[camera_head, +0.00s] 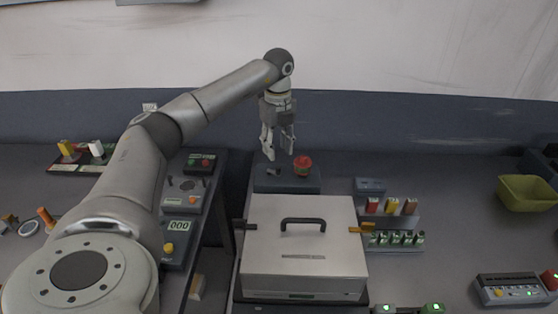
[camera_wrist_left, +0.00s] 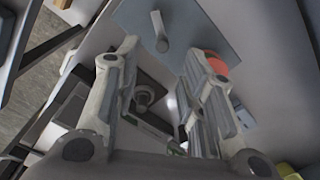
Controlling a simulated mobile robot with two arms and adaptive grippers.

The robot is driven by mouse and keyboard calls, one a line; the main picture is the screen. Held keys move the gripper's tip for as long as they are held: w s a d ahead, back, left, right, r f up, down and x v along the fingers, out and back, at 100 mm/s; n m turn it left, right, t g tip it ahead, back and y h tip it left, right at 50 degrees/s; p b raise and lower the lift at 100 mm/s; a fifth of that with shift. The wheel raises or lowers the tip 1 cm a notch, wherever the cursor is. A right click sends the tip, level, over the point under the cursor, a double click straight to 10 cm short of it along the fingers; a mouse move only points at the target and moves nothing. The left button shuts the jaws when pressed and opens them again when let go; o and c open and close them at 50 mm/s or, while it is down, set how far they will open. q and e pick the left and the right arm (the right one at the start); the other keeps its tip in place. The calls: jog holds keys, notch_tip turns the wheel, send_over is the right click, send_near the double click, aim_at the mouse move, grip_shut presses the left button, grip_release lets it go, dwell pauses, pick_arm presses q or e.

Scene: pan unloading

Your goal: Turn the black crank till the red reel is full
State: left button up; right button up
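The red reel (camera_head: 302,163) sits on top of a small dark grey box (camera_head: 290,184) at the back of the table. It also shows as an orange-red round shape in the left wrist view (camera_wrist_left: 214,62), partly behind a finger. A small grey handle-like part (camera_wrist_left: 159,32) stands on the box beside it, likely the crank; its colour looks grey rather than black. My left gripper (camera_head: 279,155) points down just above the box, left of the reel. Its fingers are spread with nothing between them, as the left wrist view (camera_wrist_left: 158,52) also shows. My right gripper is out of view.
A large pale lidded case (camera_head: 303,240) with a dark handle stands right in front of the box. Racks of small coloured items (camera_head: 390,222) stand to its right. A green bin (camera_head: 526,193) and a button panel (camera_head: 515,291) are farther right.

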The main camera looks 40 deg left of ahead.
aim_at(278, 166)
pick_arm(q)
jog(key=f, duration=0.3)
jog(key=f+p, duration=0.1)
jog(key=f, duration=0.2)
jog(key=shift+w, duration=0.2)
jog(key=shift+f, duration=0.35)
jog(key=c, duration=0.4)
grip_shut()
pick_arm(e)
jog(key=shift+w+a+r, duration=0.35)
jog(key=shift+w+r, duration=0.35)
